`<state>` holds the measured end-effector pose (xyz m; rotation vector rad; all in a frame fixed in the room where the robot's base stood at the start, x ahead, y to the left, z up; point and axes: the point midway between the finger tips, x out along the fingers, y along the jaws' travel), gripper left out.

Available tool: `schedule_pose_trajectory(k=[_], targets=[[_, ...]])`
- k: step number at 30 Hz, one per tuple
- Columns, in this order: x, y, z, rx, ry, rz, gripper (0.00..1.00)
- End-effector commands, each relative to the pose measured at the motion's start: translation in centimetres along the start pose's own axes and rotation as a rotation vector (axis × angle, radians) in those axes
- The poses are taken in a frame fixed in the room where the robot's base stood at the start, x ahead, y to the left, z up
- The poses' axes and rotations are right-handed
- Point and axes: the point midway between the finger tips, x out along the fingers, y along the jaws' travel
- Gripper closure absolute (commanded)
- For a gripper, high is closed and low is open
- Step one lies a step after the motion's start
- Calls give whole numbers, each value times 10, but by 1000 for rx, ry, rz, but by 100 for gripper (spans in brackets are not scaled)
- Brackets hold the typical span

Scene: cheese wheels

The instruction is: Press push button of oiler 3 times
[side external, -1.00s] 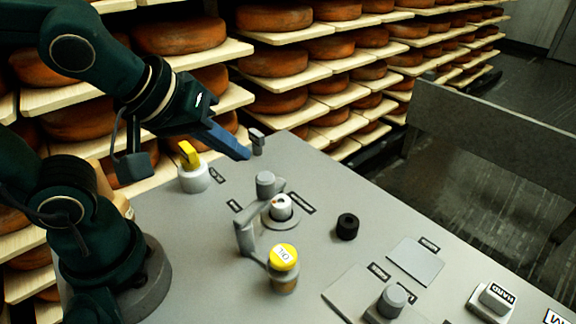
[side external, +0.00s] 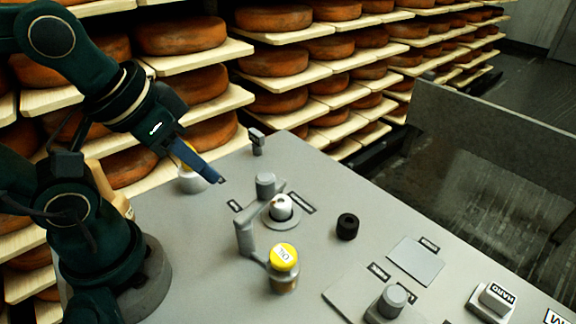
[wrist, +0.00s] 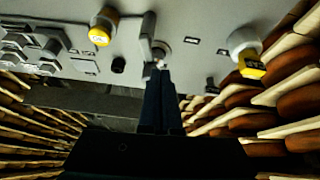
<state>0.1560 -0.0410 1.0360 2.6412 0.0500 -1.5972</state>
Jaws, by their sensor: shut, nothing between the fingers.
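A yellow round cap lettered OIL (side external: 284,256) tops a small brownish holder on the grey panel in the side view. It also shows in the wrist view (wrist: 99,36). I take it for the oiler; whether the cap is its push button I cannot tell. My gripper (side external: 217,178) is shut and empty, its blue fingers pointing down and right above the panel, behind and left of the cap, apart from it. In the wrist view the shut fingers (wrist: 159,68) point toward a small white piece (wrist: 161,51), which stands on a round grey base in the side view (side external: 281,207).
A grey bracket (side external: 244,235) stands beside the OIL cap. A black knob (side external: 347,226), a grey cylinder (side external: 392,300) and a HARD button (side external: 496,297) lie to the right. A yellow-handled white knob (side external: 193,181) is partly hidden behind my gripper. Cheese shelves (side external: 285,63) line the back.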

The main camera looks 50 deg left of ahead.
Motion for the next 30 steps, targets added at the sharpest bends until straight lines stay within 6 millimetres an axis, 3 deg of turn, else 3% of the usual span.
schedule_pose_trajectory(k=[5, 17, 23, 30], targets=[[-8, 0, 0, -248, -26, -5, 100], [-42, 18, -29, -953, -155, -56, 100], [-53, 37, -46, -1259, -236, -136, 100], [-56, 72, -64, -1538, -308, -284, 100]])
